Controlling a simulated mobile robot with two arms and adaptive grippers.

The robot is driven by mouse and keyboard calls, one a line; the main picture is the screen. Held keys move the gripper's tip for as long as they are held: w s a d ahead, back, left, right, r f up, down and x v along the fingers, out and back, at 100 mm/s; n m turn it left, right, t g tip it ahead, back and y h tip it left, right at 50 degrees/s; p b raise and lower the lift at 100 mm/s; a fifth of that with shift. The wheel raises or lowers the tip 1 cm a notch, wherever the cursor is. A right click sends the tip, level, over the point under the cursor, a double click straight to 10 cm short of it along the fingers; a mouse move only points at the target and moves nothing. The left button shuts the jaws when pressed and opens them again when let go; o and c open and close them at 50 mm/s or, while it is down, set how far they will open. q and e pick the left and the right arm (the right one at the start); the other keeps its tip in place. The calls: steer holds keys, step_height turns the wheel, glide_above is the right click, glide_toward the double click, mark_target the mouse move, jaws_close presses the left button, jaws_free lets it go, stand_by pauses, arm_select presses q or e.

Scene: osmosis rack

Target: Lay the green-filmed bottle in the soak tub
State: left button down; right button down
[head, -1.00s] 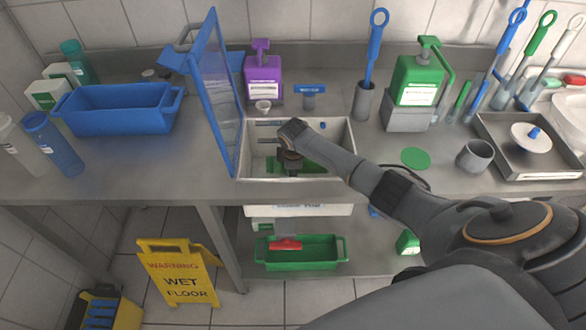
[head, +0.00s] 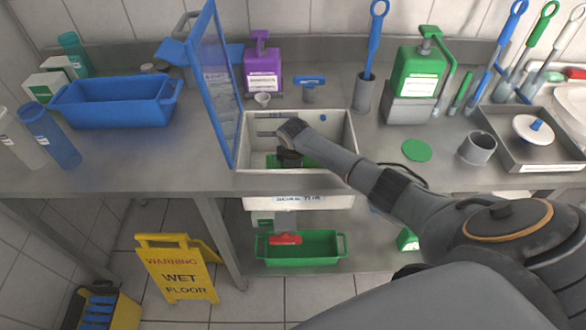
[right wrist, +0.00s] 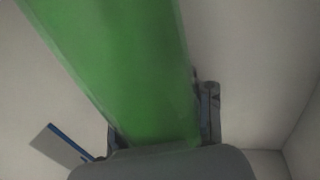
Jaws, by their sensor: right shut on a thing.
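The soak tub (head: 345,162) is a pale, open rectangular basin at the middle of the counter, with a lettered white front below. A blue see-through lid (head: 215,90) stands upright at its left side. My right gripper (head: 290,160) reaches down inside the tub. It is shut on the green-filmed bottle (right wrist: 120,70), which fills the upper middle of the right wrist view between the two fingers. In the head view, only bits of green show beside the gripper; my gripper hides the rest. I cannot tell whether the bottle touches the tub floor. My left gripper is not in view.
Behind the tub stand a purple pump bottle (head: 262,72) and a grey holder (head: 364,98) with a blue brush. A green dispenser (head: 418,75) stands to the right. A blue bin (head: 115,105) is at left. A green disc (head: 417,150) lies right of the tub.

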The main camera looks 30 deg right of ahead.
steer(key=c, duration=1.1)
jaws_free()
steer(key=shift+s+f, duration=0.25)
steer(key=shift+f, duration=0.25)
steer(key=o, duration=0.6)
steer(key=shift+w+f, duration=0.2)
steer(key=shift+w, duration=0.05)
steer(key=shift+r, duration=0.1)
steer(key=shift+r, duration=0.15)
steer(key=o, duration=0.5)
steer(key=shift+r, duration=0.1)
